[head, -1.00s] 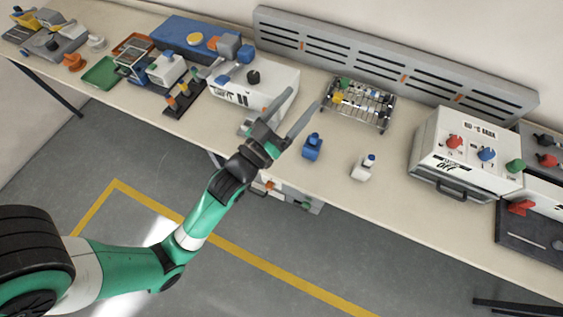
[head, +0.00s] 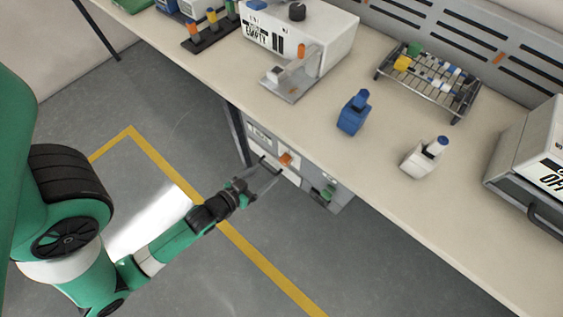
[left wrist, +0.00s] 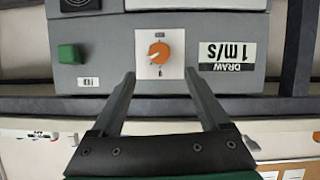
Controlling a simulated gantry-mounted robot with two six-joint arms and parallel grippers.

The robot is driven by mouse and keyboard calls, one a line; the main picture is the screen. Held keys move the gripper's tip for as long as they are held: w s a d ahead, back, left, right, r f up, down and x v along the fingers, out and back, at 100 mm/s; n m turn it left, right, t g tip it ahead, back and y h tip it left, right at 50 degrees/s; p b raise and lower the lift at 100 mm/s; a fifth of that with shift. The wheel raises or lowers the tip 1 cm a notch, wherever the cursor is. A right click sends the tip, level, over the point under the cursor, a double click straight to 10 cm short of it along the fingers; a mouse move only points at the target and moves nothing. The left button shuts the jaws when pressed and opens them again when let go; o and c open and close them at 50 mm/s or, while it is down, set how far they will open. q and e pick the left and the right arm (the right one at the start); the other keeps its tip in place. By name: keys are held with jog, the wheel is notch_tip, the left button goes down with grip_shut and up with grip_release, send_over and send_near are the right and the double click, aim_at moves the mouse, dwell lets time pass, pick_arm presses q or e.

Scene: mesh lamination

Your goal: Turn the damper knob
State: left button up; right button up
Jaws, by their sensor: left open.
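The damper knob (head: 286,158) is orange and sits on the front of a grey unit (head: 345,192) under the bench. In the left wrist view the knob (left wrist: 158,52) is on a white plate, with an upside-down "DRAW 1 m/s" label (left wrist: 227,57) to its right. My left gripper (head: 271,169) is open in front of the unit. In the wrist view its fingertips (left wrist: 159,74) lie either side of the knob's plate, just below the knob in the picture. Whether they touch the panel I cannot tell. My right gripper is not in view.
A green square button (left wrist: 70,54) is on the same panel. The bench edge and a dark bench leg (head: 236,133) are close to my left gripper. On the bench stand a blue bottle (head: 353,112), a white bottle (head: 420,160) and a wire rack (head: 465,98).

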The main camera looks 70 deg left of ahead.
aim_at(282, 162)
pick_arm(q)
jog(key=b+x, duration=0.3)
jog(key=x, duration=0.6)
jog(key=shift+w+a, duration=0.15)
jog(key=shift+w, duration=0.2)
grip_shut()
